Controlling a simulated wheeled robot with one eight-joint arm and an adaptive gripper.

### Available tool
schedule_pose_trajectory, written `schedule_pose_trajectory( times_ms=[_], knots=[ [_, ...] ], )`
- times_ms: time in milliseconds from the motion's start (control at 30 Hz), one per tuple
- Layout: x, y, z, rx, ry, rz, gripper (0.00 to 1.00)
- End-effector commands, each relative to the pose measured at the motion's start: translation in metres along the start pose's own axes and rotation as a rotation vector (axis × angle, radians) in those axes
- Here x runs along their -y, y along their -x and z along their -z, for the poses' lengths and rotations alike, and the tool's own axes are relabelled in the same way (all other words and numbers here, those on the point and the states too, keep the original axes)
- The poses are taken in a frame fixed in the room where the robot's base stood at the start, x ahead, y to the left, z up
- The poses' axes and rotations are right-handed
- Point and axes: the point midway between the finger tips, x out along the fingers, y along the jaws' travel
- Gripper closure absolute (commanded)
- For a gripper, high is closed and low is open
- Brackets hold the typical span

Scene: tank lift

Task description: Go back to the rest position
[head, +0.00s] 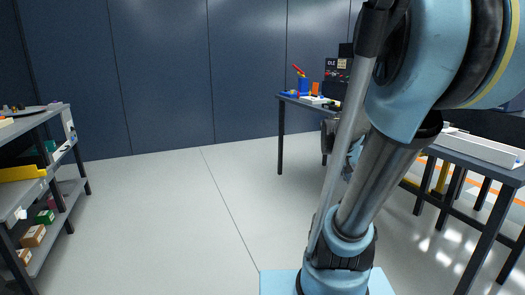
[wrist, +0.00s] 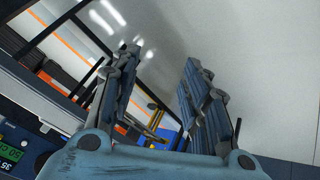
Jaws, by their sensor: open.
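My gripper (wrist: 160,105) fills the lower middle of the wrist view. Its two blue-grey jointed fingers stand apart, with nothing held between them. The wrist view is tilted, with floor and table legs beyond the fingers. In the head view my blue and grey arm covers much of the right side. A dark part that may belong to the gripper shows only partly behind the arm, so its place there is unclear.
A workbench (head: 289,97) with a blue bin (head: 304,86) and small parts stands at the back right. Another table (head: 472,157) is at the right, behind my arm. A shelf rack (head: 68,188) with boxes stands at the left. The floor (head: 170,225) between them is clear.

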Motion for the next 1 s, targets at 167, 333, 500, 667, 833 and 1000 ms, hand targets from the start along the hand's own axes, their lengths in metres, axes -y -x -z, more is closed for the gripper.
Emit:
schedule_pose_trajectory(
  times_ms=[167, 333, 500, 667, 833, 1000],
  knots=[
    [0.022, 0.016, -0.057, 0.083, 0.106, 0.125, 0.58],
    [0.044, 0.03, -0.11, 0.151, 0.214, 0.254, 0.58],
    [0.063, 0.044, -0.157, 0.203, 0.318, 0.379, 0.58],
    [0.075, 0.053, -0.185, 0.23, 0.383, 0.46, 0.58],
    [0.079, 0.057, -0.196, 0.24, 0.409, 0.493, 0.58],
    [0.079, 0.057, -0.196, 0.24, 0.41, 0.494, 0.58]
  ],
)
